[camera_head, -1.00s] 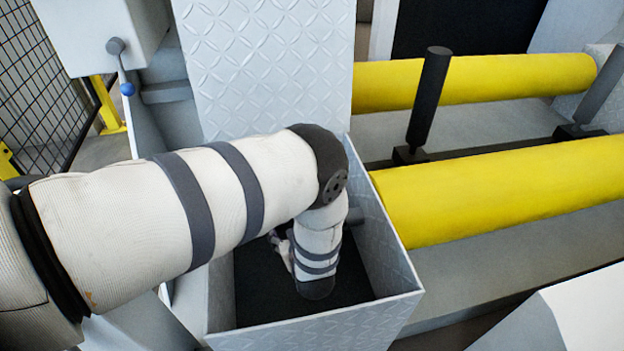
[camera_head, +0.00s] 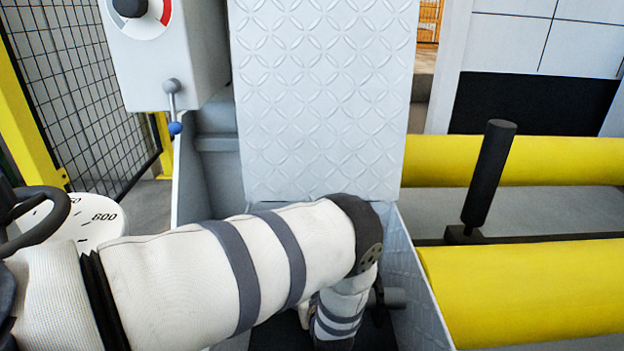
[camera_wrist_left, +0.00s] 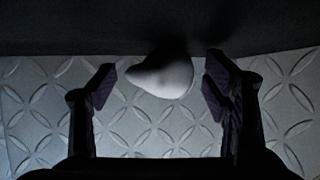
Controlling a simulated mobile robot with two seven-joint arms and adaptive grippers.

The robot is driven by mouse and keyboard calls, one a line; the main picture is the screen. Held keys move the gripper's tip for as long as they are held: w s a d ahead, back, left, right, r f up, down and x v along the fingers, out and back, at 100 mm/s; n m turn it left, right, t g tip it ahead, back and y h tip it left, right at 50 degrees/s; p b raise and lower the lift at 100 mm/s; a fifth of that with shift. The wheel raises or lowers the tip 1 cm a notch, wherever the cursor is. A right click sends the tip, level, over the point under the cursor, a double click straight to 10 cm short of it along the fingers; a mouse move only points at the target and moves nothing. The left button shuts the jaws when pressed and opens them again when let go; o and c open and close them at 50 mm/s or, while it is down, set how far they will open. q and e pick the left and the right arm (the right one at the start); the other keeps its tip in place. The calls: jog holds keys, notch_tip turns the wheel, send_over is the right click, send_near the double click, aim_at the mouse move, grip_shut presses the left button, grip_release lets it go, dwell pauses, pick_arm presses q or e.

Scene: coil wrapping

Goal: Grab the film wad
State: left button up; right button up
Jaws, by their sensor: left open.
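The film wad (camera_wrist_left: 163,77) is a smooth, whitish, rounded lump in the left wrist view. It lies against the patterned metal wall, beside a dark surface. My left gripper (camera_wrist_left: 161,82) is open, with one dark finger on each side of the wad. Gaps show between the wad and both fingers. I cannot tell how deep the wad sits between them. In the head view my left arm bends down into the metal bin (camera_head: 410,285), and the gripper is hidden there. My right gripper is not in view.
A tall patterned metal panel (camera_head: 325,90) rises behind the bin. Yellow rollers (camera_head: 530,285) and a black upright post (camera_head: 490,175) stand to the right. A grey box with a blue-tipped lever (camera_head: 175,127) and a mesh fence (camera_head: 85,100) are at left.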

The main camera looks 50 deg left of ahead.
pick_arm(q)
jog(key=shift+r, duration=0.1)
jog(key=shift+c, duration=0.6)
jog(key=c, duration=0.8)
jog(key=shift+c, duration=0.2)
